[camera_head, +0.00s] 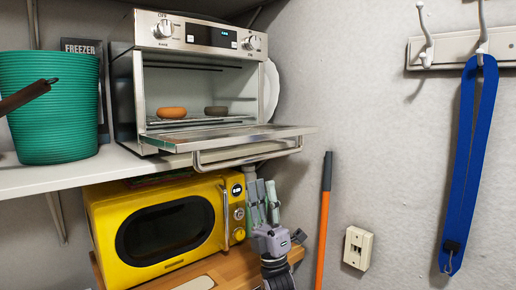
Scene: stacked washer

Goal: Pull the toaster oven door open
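The toaster oven (125,85) is silver and stands on the white shelf. Its door (230,136) is folded down, roughly level, and sticks out past the shelf's front edge. The door's bar handle (245,158) hangs at the door's outer edge. Two doughnut-like items, one orange-brown (172,112) and one darker (216,111), sit on the rack inside. My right gripper (263,186) points up just below the handle in the picture, in front of the yellow microwave's right side. It holds nothing that I can see; its finger gap is unclear. My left gripper is out of view.
The yellow microwave (105,225) stands on a wooden surface (235,268) below the shelf (50,179). A green ribbed bin (55,110) is left of the oven. An orange-handled pole (323,225) leans on the wall at right, near a blue strap (470,160) on hooks.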

